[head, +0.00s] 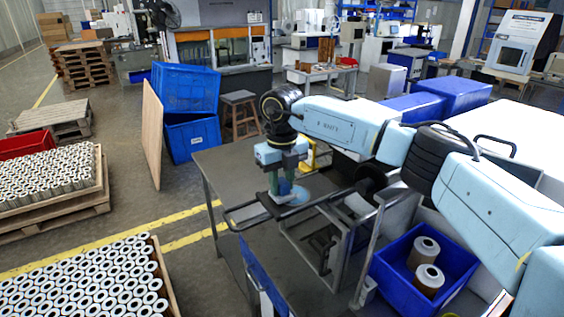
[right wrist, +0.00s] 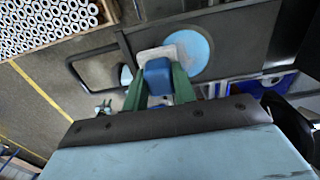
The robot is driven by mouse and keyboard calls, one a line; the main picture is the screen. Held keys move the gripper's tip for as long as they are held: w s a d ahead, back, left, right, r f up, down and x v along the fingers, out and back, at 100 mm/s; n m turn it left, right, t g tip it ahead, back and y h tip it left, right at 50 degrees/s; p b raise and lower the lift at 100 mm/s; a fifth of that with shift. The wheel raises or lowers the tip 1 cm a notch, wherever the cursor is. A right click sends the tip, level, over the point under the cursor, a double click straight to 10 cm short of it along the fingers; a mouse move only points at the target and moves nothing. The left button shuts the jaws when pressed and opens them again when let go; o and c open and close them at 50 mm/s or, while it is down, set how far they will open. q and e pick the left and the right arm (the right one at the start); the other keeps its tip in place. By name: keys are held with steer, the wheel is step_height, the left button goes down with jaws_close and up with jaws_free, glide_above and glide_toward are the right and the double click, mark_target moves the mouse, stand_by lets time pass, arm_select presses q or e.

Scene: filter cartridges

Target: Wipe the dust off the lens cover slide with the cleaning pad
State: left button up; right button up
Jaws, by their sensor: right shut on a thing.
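My right gripper (head: 280,188) is over the dark table, pointing down. In the right wrist view its green fingers (right wrist: 158,82) are shut on the blue grip of the cleaning pad (right wrist: 158,66). The pad's pale, squarish sole (right wrist: 152,52) shows beyond the fingertips. The lens cover slide appears as a light blue round disc (right wrist: 194,53), partly covered by the pad at its left side. In the head view the disc (head: 299,195) shows just right of the fingers. I cannot tell whether pad and disc touch, or see dust. My left gripper is not in view.
A black tubular handle (head: 240,222) runs along the table's near side. A yellow stand (head: 311,154) is behind the gripper. A blue bin (head: 385,268) with two cartridges is at the right. Crates of cartridges (head: 88,285) stand at the left.

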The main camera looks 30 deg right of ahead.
mark_target(304, 191)
steer(key=shift+d+f, duration=0.5)
steer(key=shift+d, duration=0.6)
steer(key=shift+c, duration=0.3)
steer(key=shift+w+d+b, duration=0.15)
steer(key=shift+d+b, duration=0.15)
steer(key=shift+d, duration=0.85)
steer(key=shift+w+d+b, duration=0.1)
steer(key=shift+d+b, duration=0.15)
steer(key=shift+d, duration=0.85)
steer(key=shift+f+b, duration=0.2)
steer(key=shift+b, duration=0.15)
steer(key=a, duration=0.1)
steer(key=a+p, duration=0.1)
steer(key=shift+s+a+r, duration=0.1)
steer(key=shift+a+r, duration=0.15)
steer(key=shift+a, duration=0.05)
steer(key=shift+s+a+p, duration=0.2)
steer(key=shift+a+p, duration=0.2)
steer(key=shift+a, duration=1.8)
step_height(304, 191, up, 3)
steer(key=shift+d+f+p, duration=0.1)
steer(key=shift+p, duration=0.6)
steer(key=shift+r+p, duration=1.8)
steer(key=shift+r, duration=0.9)
